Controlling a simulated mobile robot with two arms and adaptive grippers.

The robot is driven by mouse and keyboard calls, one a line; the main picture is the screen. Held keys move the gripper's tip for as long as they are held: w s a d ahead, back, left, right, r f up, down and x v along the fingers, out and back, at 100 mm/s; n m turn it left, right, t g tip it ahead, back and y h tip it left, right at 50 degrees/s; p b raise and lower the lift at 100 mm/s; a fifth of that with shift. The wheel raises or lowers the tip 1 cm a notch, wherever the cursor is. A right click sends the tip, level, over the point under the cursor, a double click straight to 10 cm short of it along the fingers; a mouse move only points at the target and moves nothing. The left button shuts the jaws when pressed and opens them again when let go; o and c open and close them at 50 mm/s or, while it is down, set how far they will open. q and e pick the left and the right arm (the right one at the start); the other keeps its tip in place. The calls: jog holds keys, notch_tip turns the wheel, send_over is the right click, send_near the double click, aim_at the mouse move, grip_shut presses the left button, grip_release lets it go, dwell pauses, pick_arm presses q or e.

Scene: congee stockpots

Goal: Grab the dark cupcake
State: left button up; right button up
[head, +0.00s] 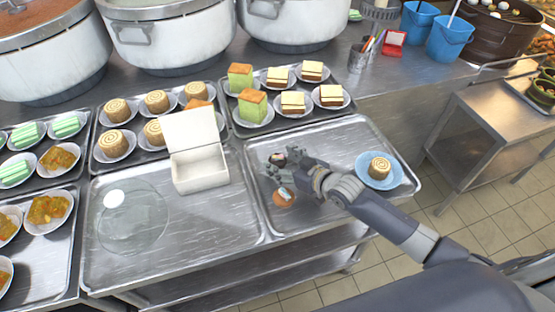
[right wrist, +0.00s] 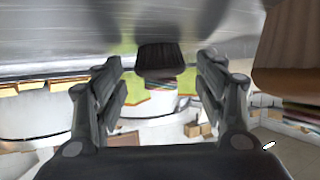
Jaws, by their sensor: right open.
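My right gripper (head: 279,164) is open, low over the right-hand metal tray, its fingers partly hiding what lies between them. The dark cupcake (head: 277,158) shows as a small dark shape at the fingers in the head view. In the right wrist view, its dark ribbed cup (right wrist: 160,60) is between the two fingertips, with a gap on each side. A brown cupcake (head: 284,198) stands just below the gripper in the head view. A large brown shape, likely this cupcake, is at the right edge of the right wrist view (right wrist: 293,55). My left gripper is not in view.
An open white box (head: 200,170) and a clear round lid (head: 132,222) are on the left tray. Cake plates and large pots stand behind.

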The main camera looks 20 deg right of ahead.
jog(key=shift+w+a+f, duration=0.15)
jog(key=shift+w+a, duration=0.05)
jog(key=shift+w, duration=0.15)
jog(key=c, duration=1)
